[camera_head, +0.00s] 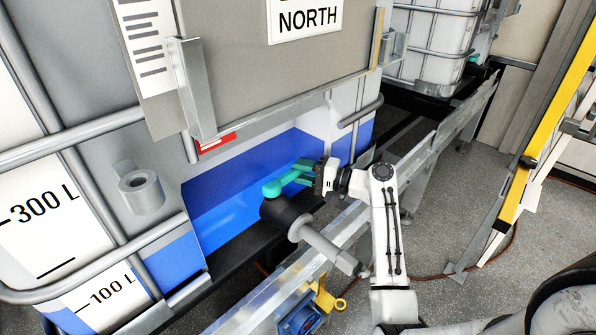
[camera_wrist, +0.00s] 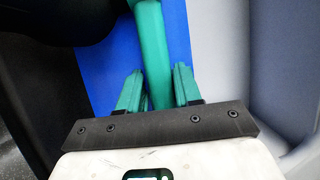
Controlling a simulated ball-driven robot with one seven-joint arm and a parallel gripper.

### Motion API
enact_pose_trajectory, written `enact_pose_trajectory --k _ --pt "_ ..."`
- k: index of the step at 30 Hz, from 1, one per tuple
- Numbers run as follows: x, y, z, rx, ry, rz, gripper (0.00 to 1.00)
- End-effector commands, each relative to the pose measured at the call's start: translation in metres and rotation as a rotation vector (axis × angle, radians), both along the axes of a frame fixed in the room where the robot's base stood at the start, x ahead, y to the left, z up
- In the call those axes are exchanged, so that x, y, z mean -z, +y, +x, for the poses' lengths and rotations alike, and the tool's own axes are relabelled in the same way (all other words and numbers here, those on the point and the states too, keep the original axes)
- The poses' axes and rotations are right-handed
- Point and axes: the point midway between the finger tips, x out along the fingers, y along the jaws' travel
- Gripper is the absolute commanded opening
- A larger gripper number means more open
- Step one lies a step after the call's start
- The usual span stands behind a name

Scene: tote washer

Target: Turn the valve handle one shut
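The valve handle is a teal lever (camera_head: 272,188) on top of a black valve body (camera_head: 279,211) at the foot of the blue-and-white tank. My gripper (camera_head: 299,170) reaches in from the right, and its teal fingers lie along the handle's free end. In the wrist view the handle (camera_wrist: 153,45) runs down between the two fingers of my gripper (camera_wrist: 158,88). Narrow gaps seem to show on both sides of the handle, so the fingers look open around it. The handle's near end is hidden by my gripper's palm.
A grey outlet pipe (camera_head: 325,248) sticks out from the valve toward the right. A metal rail (camera_head: 345,226) runs diagonally beside the tank. Cage tubes (camera_head: 365,112) and a hanging grey panel (camera_head: 240,60) are close above. Grey floor lies to the right.

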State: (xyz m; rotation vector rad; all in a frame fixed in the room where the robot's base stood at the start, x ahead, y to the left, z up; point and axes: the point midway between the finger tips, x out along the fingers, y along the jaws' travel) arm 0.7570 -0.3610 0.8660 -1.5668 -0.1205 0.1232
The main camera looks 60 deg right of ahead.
Motion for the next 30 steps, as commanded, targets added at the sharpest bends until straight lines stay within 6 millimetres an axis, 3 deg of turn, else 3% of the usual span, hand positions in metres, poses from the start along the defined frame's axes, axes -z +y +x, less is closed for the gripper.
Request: enact_pose_trajectory --k 5,14,17,30 --pt "0.000 0.000 0.000 0.000 -0.001 0.000 0.51" --pt "-0.001 -0.001 -0.004 0.002 -0.001 -0.001 0.51" --pt "0.000 -0.003 -0.014 0.004 -0.001 0.000 0.51" --pt "0.000 -0.015 -0.091 0.003 -0.001 0.000 0.51"
